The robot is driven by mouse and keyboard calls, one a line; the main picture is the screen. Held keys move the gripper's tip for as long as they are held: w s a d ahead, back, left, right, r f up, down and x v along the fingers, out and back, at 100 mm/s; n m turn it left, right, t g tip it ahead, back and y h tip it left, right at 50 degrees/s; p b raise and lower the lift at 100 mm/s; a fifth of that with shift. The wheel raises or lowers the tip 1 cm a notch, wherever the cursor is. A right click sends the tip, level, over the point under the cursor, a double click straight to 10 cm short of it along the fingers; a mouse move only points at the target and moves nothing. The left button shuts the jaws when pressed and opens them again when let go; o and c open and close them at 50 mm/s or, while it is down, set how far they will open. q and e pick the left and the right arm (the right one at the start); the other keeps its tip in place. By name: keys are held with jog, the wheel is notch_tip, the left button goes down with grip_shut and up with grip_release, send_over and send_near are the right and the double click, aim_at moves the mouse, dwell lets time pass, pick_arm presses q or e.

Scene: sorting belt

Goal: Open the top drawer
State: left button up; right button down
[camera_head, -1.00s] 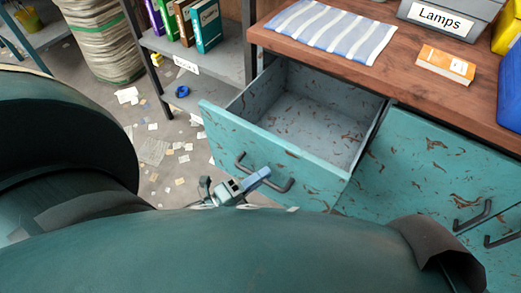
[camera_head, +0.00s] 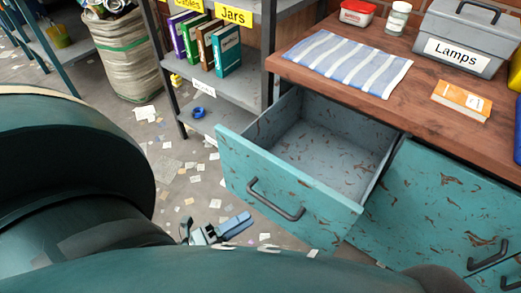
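The top drawer (camera_head: 285,185) of the worn teal cabinet is pulled well out, and its grey inside looks empty. Its dark bar handle (camera_head: 272,202) is on the front panel. My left gripper (camera_head: 236,223) is low in front of the drawer, just below and left of the handle, and appears apart from it. Its pale blue finger shows, but the gap between the fingers is too small to judge. My own arm hides the gripper's base and the lower cabinet. My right gripper is not in view.
The wooden top (camera_head: 420,115) bears a striped cloth (camera_head: 347,62), a grey Lamps box (camera_head: 460,38) and an orange box (camera_head: 461,100). A grey shelf (camera_head: 225,86) with binders stands left of the drawer. Paper scraps litter the floor. A cabinet door with handles is at right.

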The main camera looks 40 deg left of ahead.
pick_arm(q)
jog(key=v, duration=0.5)
dwell(0.6)
